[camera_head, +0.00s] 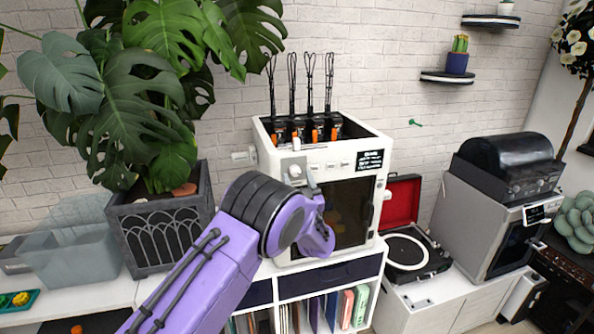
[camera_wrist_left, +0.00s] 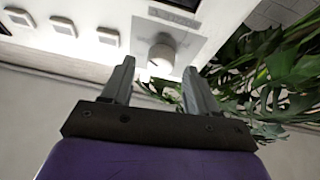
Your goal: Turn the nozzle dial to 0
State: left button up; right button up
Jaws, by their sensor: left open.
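In the head view my purple left arm reaches up to the printer and the wrist hides most of the left gripper (camera_head: 308,178). The dial's marks are too small to read. My right gripper is not in view.
Several square buttons (camera_wrist_left: 63,26) lie beside the dial on the printer front. A leafy plant in a dark planter (camera_head: 160,230) stands left of the printer. A record player (camera_head: 408,250) and a grey machine (camera_head: 490,215) stand to the right.

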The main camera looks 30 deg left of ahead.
pick_arm(q)
jog(key=shift+w+a+r, duration=0.25)
jog(key=shift+a+r, duration=0.05)
jog(key=shift+a, duration=0.1)
